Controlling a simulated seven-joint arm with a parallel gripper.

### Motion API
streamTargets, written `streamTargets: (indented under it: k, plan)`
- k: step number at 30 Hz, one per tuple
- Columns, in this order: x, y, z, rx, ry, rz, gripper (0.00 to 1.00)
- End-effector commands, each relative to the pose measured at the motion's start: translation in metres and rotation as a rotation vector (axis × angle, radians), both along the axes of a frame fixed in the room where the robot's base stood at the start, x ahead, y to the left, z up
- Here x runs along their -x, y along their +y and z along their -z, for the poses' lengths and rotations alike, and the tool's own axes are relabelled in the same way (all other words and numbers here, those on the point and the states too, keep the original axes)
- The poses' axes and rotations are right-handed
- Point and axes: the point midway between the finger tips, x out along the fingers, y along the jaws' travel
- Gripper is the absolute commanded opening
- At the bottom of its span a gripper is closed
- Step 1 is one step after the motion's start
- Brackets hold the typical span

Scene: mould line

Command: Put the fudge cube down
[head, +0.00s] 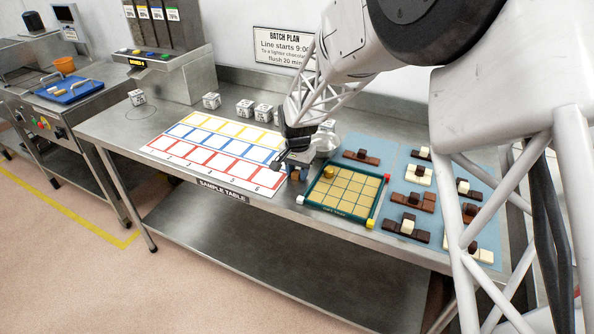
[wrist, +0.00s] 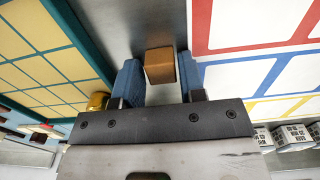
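The fudge cube (wrist: 160,66) is a small caramel-brown block between the blue fingers of my gripper (wrist: 162,82) in the wrist view. Both fingers lie against its sides, close to their tips. In the head view the cube (head: 295,175) shows as a small brown block at my gripper (head: 287,167). It is over the bare steel strip between the coloured grid sheet (head: 185,155) and the green-framed board (head: 335,208). I cannot tell whether its underside touches the steel.
A gold piece (head: 329,172) sits at the board's back left corner. Blue mats with chocolate pieces (head: 421,201) lie to the right. Several white marked cubes (head: 244,108) stand along the back. Bare steel table (head: 150,120) shows at the left.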

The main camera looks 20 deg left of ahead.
Motion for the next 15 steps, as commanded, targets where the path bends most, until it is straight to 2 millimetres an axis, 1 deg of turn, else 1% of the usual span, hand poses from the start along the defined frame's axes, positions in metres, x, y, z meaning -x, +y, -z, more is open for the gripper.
streamTargets:
  k: [10, 15]
  plan:
    - [0.0, 0.003, -0.004, -0.005, -0.004, -0.001, 0.52]
    - [0.0, 0.004, -0.016, -0.006, -0.005, -0.001, 0.52]
